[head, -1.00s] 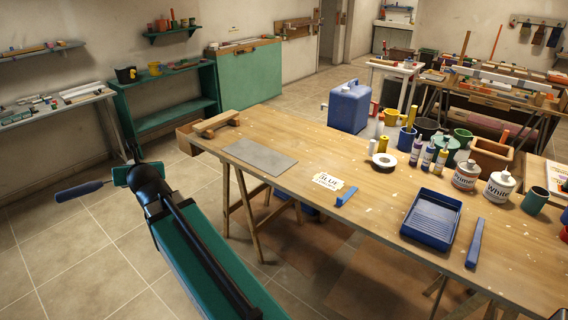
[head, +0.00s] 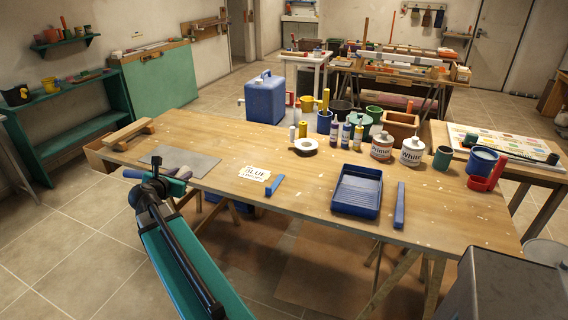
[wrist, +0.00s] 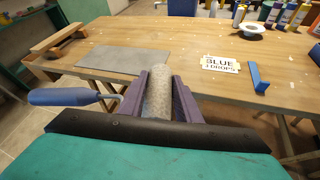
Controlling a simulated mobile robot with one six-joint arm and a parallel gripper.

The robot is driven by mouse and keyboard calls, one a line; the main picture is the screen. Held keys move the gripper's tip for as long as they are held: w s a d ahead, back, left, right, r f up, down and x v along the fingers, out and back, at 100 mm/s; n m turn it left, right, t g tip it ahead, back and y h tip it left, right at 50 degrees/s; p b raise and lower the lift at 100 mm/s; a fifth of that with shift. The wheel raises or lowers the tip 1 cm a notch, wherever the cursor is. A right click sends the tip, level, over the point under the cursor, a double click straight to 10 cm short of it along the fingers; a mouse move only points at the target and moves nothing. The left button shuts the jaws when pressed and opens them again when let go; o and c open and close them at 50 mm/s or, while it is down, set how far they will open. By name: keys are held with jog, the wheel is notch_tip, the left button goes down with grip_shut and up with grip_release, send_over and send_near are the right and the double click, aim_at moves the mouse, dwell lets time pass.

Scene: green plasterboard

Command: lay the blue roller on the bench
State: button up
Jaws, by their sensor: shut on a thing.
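My gripper (wrist: 160,84) is shut on a paint roller. Its purple fingers stand on either side of the pale grey sleeve (wrist: 157,100). The roller's blue handle (wrist: 62,97) sticks out to the left on a bent wire. In the head view the handle (head: 132,174) shows only in part beside my gripper (head: 170,178). The wooden bench (head: 310,185) lies ahead. My gripper overlaps its front left edge in the picture; its height above the top is hard to tell. A card (head: 255,173) reading "BLUE 3 DROPS" lies on the bench.
A grey sheet (head: 180,161) and a wooden block piece (head: 129,134) lie at the bench's left end. A small blue piece (head: 274,185) lies by the card. A blue tray (head: 357,190) and blue bar (head: 399,206) lie further right. Bottles and cans crowd the back.

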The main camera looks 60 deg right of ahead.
jog(key=s+d+f+m+g+h, duration=0.15)
jog(key=s+d+m+g, duration=0.25)
jog(key=s+d, duration=0.4)
jog(key=m+g+y+b, duration=0.4)
jog(key=m+g+y, duration=0.3)
jog(key=m+g, duration=0.55)
send_over(315, 205)
jog(key=f, duration=0.1)
jog(key=shift+d, duration=0.1)
jog(key=shift+f, duration=0.1)
jog(key=shift+f+p, duration=0.45)
jog(key=shift+f, duration=2.65)
jog(key=shift+f, duration=0.15)
jog(key=shift+f+p, duration=0.35)
jog(key=shift+f, duration=1.4)
